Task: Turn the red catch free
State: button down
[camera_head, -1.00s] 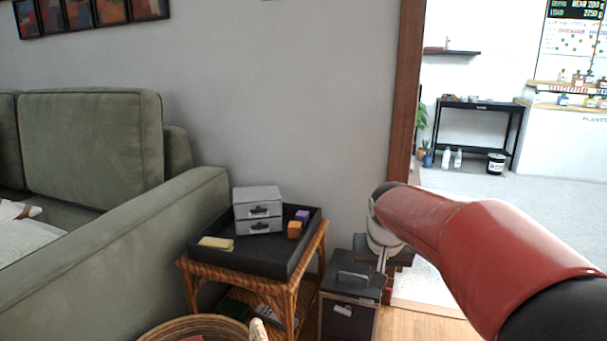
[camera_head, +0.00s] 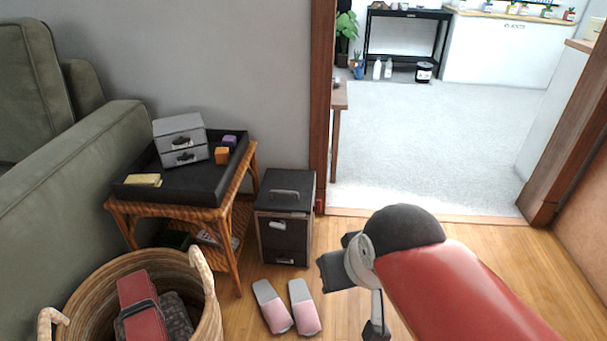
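I cannot make out a red catch in this view. A dark two-part cabinet (camera_head: 285,220) with a top handle stands on the floor beside the wicker table, with a small pale fitting on its front. A small grey two-drawer box (camera_head: 181,140) with dark pulls sits in the black tray. My gripper (camera_head: 338,271) is at the end of my red arm, right of the cabinet and apart from it in the picture. It is seen from behind, and the wrist hides much of it, so its opening does not show.
The wicker table (camera_head: 247,165) bears a black tray (camera_head: 205,190) with an orange block, a purple block and a yellow item. A basket (camera_head: 85,285) with a red item stands at lower left. Pink-grey slippers (camera_head: 272,307) lie before the cabinet. The doorway floor beyond is clear.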

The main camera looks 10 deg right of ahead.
aim_at(317, 209)
jog(key=l+u, duration=0.35)
jog(key=l, duration=1.1)
jog(key=i+l, duration=0.15)
jog(key=i, duration=0.2)
jog(key=i+l+u, duration=0.15)
jog(key=i, duration=0.2)
jog(key=i+l, duration=0.15)
jog(key=i, duration=0.25)
